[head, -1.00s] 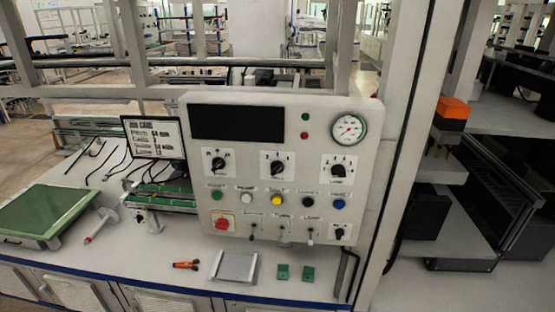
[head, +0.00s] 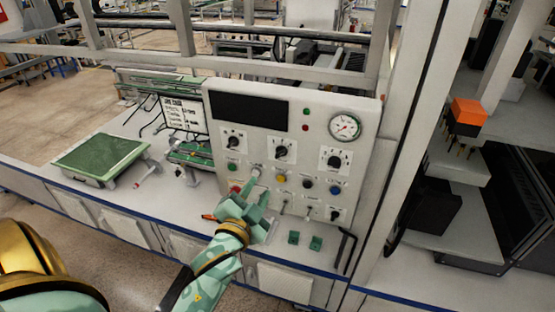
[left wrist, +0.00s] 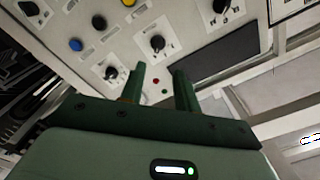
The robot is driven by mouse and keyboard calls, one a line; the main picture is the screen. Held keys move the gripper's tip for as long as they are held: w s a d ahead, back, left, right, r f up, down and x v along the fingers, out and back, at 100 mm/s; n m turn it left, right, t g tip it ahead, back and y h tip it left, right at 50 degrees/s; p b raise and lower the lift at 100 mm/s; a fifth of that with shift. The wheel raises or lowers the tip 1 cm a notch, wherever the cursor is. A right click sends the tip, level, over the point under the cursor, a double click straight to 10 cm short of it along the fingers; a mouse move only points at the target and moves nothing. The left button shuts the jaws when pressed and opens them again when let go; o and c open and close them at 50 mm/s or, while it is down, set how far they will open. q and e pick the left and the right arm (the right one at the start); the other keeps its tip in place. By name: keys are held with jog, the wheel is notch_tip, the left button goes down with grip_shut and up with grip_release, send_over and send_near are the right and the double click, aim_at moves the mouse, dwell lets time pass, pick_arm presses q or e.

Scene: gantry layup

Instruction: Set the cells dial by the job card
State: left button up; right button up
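The control panel (head: 290,110) carries three black dials: a left dial (head: 233,142), a middle dial (head: 281,153) and a right dial (head: 334,161). The middle dial (left wrist: 157,43) also shows in the left wrist view, between the other two. Their labels are too small to read, so I cannot tell which is the cells dial. The job card (head: 183,115) stands left of the panel; its text is blurred. My left gripper (head: 258,182) is in front of the panel's lower left, below the dials. In the left wrist view its fingers (left wrist: 157,82) are apart and empty. My right gripper is out of view.
A row of buttons, including a yellow one (head: 281,181) and a blue one (head: 335,190), lies below the dials. A gauge (head: 344,126) is at upper right. A green tray (head: 100,160) lies at left. Two green blocks (head: 316,243) lie near the bench front.

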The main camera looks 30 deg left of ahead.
aim_at(278, 157)
pick_arm(q)
jog(key=x, duration=0.8)
jog(key=p+x, duration=0.1)
jog(key=x, duration=0.4)
jog(key=shift+d, duration=0.3)
grip_shut()
